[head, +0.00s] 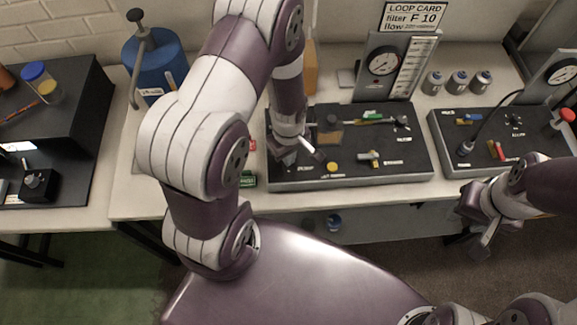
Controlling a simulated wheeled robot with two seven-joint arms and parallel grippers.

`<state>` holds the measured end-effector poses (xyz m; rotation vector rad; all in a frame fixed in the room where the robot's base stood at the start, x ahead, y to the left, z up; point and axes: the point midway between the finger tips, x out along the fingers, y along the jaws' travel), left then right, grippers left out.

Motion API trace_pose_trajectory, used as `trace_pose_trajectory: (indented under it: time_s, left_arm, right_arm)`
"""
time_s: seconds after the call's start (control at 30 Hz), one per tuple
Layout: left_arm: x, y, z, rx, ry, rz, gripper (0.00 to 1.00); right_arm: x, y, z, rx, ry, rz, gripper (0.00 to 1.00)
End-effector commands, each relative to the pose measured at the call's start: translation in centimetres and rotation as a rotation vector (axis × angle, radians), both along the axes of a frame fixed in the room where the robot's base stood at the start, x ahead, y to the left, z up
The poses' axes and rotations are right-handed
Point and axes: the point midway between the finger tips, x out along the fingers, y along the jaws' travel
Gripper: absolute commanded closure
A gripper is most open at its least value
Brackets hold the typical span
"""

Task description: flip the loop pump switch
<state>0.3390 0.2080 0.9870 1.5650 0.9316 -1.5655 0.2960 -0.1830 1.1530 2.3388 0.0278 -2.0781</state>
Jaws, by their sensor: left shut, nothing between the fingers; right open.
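The central dark control panel (350,167) lies on the bench with knobs, valves and small labels too small to read. My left gripper (303,152) is shut and empty, low over the panel's left part, and it hides what lies directly under it. I cannot make out the loop pump switch; it may be behind my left gripper. A yellow button (332,167) sits just right of and nearer than the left fingertips. My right gripper (480,238) is open and empty, in front of the bench's right side.
A second dark panel (480,131) with a black cable stands to the right. Behind are a gauge board (385,66), a "LOOP CARD" sign (411,17) and small metal canisters (458,82). A blue cylinder (157,66) stands left. A black stand (75,120) fills the far left.

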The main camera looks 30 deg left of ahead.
Motion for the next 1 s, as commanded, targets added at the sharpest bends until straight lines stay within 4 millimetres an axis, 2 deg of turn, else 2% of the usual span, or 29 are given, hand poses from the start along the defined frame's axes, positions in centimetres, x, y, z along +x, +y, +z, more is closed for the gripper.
trace_pose_trajectory:
  time_s: [0.77,1.0]
  left_arm:
    - [0.0,0.0,-1.2,0.0,0.0,0.0,1.0]
    - [0.0,0.0,0.0,0.0,0.0,0.0,1.0]
  right_arm:
    - [0.0,0.0,-0.9,0.0,0.0,0.0,0.58]
    - [0.0,0.0,0.3,0.0,0.0,0.0,0.58]
